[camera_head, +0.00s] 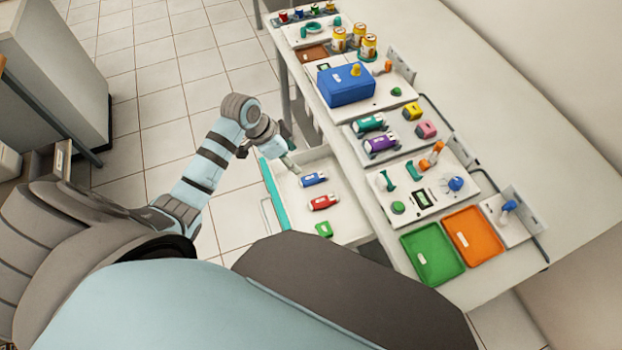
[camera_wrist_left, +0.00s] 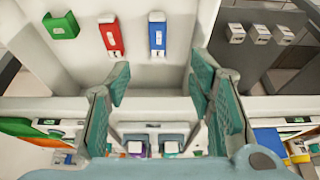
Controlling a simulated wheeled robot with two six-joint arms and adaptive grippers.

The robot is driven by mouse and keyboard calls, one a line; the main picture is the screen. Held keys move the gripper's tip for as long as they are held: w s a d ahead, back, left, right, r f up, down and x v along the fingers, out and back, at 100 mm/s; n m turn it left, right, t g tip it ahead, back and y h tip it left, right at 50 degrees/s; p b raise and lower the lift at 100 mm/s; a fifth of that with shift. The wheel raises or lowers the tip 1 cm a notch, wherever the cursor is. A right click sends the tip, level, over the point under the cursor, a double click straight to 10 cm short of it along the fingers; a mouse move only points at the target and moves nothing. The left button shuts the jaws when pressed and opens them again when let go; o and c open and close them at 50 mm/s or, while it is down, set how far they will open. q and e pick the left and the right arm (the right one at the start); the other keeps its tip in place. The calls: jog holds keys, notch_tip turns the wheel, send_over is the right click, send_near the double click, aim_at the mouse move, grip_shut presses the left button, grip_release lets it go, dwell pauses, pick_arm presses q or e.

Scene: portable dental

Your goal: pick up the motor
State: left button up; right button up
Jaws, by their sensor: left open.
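Several capped, motor-like cylinders are in view; no label is readable, so I cannot tell which is the motor. A blue one (camera_head: 313,179) and a red one (camera_head: 323,202) lie in the open white drawer (camera_head: 346,226). My left gripper (camera_head: 286,150) is over the drawer's far left edge, close to the blue one. In the left wrist view its teal fingers (camera_wrist_left: 160,86) are spread and empty, with the blue one (camera_wrist_left: 157,37) and red one (camera_wrist_left: 111,37) beyond. My right gripper is out of view.
Tiled floor is clear left of the drawer.

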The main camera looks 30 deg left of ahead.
aim_at(311, 178)
pick_arm(q)
jog(key=b+x, duration=0.4)
jog(key=x, duration=0.9)
jog(key=shift+s+d, duration=0.15)
grip_shut()
